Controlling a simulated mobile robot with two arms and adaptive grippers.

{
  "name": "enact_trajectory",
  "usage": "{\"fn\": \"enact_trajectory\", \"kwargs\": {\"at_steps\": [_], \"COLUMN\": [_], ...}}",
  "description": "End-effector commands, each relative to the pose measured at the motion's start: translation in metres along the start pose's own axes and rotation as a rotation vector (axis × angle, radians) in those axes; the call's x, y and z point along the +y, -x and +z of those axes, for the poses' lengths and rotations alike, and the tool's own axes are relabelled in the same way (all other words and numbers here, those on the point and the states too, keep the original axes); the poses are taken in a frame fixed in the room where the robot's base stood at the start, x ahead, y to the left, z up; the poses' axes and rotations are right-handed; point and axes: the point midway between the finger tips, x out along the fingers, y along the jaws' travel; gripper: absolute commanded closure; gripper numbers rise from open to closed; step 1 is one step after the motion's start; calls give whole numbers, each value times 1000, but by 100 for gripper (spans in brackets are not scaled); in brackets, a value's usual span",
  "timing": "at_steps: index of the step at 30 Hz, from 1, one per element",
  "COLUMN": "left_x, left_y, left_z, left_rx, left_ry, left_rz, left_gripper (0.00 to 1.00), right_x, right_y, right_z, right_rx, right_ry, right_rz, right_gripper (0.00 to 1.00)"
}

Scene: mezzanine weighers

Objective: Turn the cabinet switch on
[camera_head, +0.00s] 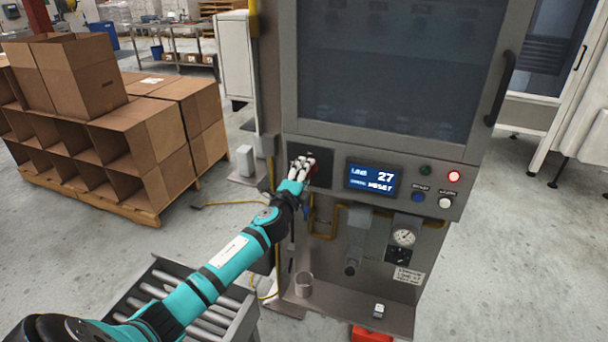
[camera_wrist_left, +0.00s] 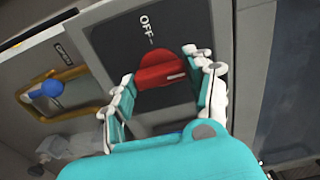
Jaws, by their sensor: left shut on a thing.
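The grey cabinet (camera_head: 400,142) stands in front of me. My left gripper (camera_head: 303,168) is at the dark switch plate (camera_head: 325,157) on its left side. In the left wrist view, the red switch knob (camera_wrist_left: 160,68) lies between my left gripper's white-tipped fingers (camera_wrist_left: 166,74), which are shut on it. A short pale mark shows on the knob's right side. The word OFF (camera_wrist_left: 147,27) stands on the plate beyond the knob. In the head view my fingers hide most of the knob. My right gripper is in neither view.
A yellow pipe (camera_head: 322,235) runs below the plate. A roller conveyor (camera_head: 247,310) stands front left; cardboard boxes (camera_head: 95,80) stand behind.

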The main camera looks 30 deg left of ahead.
Motion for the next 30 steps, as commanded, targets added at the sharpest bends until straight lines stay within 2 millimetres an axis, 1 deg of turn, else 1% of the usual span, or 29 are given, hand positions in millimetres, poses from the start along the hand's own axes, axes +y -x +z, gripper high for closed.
{"fn": "enact_trajectory", "kwargs": {"at_steps": [9, 10, 15, 22, 25, 28, 30], "left_x": [2, 2, 1, 1, 1, 2, 2], "left_y": [0, 0, 0, 0, 4, 14, 26], "left_z": [-1, -1, 0, 0, 0, 0, 0], "left_rx": [1, 1, 1, 1, 1, 2, 2], "left_ry": [-7, -7, -5, -3, -4, -4, -5], "left_rz": [2, 2, 1, 1, 1, 1, 2], "left_gripper": [78, 42, 21, 21, 21, 21, 21], "right_x": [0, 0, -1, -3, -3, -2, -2], "right_y": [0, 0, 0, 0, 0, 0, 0], "right_z": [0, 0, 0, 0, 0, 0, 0], "right_rx": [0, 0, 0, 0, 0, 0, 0], "right_ry": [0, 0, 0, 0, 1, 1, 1], "right_rz": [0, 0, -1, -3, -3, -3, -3], "right_gripper": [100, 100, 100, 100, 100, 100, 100]}}
